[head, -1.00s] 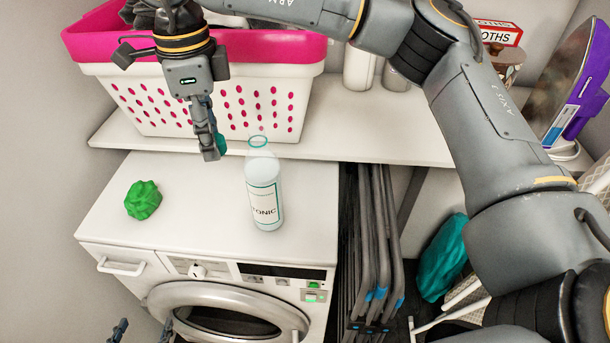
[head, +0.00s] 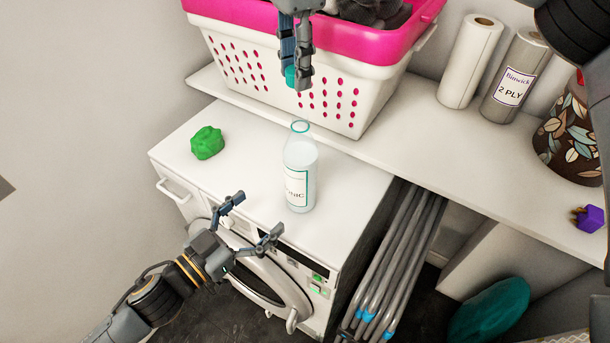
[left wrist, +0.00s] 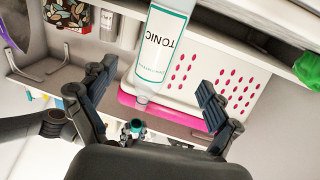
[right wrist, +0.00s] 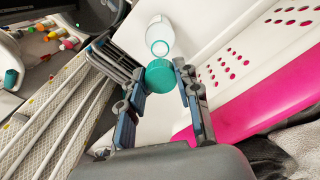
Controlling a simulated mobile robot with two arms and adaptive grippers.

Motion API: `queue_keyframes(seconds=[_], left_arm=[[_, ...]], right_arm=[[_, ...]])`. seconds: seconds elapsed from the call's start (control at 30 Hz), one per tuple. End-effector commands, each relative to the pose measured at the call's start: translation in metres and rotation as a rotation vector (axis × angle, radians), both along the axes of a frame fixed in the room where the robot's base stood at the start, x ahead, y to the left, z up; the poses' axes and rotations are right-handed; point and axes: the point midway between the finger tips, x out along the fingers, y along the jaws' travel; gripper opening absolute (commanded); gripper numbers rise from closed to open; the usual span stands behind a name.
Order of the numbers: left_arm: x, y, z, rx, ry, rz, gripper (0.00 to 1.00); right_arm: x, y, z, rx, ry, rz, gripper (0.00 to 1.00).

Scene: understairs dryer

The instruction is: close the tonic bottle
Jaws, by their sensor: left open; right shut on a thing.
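The tonic bottle (head: 298,182) stands upright and uncapped on top of the white dryer (head: 240,160). It has a white TONIC label and a teal ring at its open mouth. It also shows in the left wrist view (left wrist: 167,40) and the right wrist view (right wrist: 159,38). My right gripper (head: 297,80) is shut on the teal cap (right wrist: 160,76) and holds it above the bottle, apart from its mouth. The cap also shows in the head view (head: 291,76). My left gripper (head: 257,214) is open and empty, in front of the dryer, left of and lower than the bottle.
A green crumpled object (head: 207,142) sits on the dryer, left of the bottle. A pink-rimmed white basket (head: 235,62) stands on the shelf behind. Folded grey frames (head: 395,265) lean right of the dryer. Paper rolls (head: 470,60) stand on the shelf.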

Motion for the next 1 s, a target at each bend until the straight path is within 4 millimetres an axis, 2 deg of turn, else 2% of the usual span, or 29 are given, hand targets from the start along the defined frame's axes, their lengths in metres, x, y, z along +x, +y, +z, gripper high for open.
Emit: queue_keyframes(seconds=[0.27, 0.73, 1.0], left_arm=[[0.008, -0.007, 0.0, -0.002, -0.002, 0.001, 0.89], [0.068, -0.062, 0.001, -0.001, -0.004, 0.002, 0.89], [0.087, -0.079, 0.0, 0.0, 0.0, 0.002, 0.89]], right_arm=[[0.0, 0.0, 0.0, 0.0, 0.0, -0.002, 0.23], [0.0, -0.001, 0.0, 0.0, 0.0, -0.003, 0.23], [0.0, 0.0, 0.0, 0.0, 0.0, -0.003, 0.23]])
